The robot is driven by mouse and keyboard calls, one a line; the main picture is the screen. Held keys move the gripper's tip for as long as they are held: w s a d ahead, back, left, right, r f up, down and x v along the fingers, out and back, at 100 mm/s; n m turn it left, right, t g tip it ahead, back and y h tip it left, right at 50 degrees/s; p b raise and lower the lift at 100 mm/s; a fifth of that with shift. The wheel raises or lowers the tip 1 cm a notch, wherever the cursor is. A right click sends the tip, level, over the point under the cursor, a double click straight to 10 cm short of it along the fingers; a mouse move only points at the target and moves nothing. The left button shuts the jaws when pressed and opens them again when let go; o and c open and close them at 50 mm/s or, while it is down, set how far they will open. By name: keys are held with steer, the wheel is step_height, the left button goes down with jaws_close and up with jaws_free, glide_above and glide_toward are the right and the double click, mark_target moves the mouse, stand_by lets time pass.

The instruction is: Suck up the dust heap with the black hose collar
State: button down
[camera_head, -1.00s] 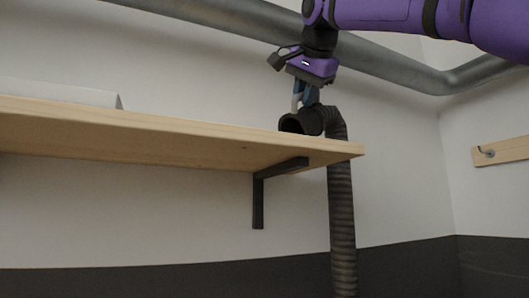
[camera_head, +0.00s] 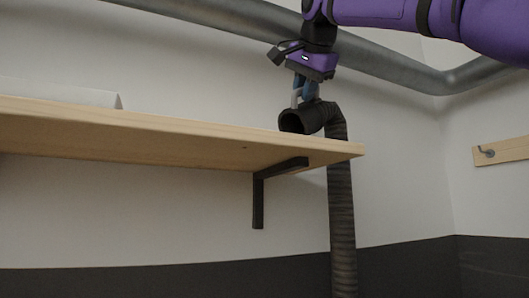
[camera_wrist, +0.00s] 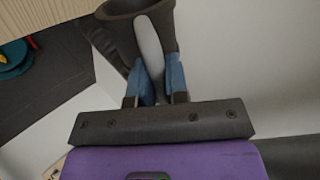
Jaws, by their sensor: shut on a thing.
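The black hose collar (camera_head: 300,120) is at the right end of the wooden shelf, its open mouth facing left and toward the camera. The ribbed hose (camera_head: 342,220) bends over behind it and hangs down past the shelf's end. My gripper (camera_head: 305,92) reaches down from above and is shut on the collar's grey handle. In the wrist view my gripper's blue fingers (camera_wrist: 158,82) stand on both sides of the grey handle (camera_wrist: 150,48), with the dark collar (camera_wrist: 133,10) beyond. The dust heap is not visible in these frames.
The wooden shelf (camera_head: 150,135) runs left on a dark bracket (camera_head: 258,200). A white upright piece (camera_head: 70,93) stands on its left part. A grey pipe (camera_head: 400,72) crosses the wall behind my arm. A wooden hook rail (camera_head: 503,150) is at the right.

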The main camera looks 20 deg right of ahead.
steer(key=shift+w+a+r, duration=0.1)
steer(key=shift+r, duration=4.25)
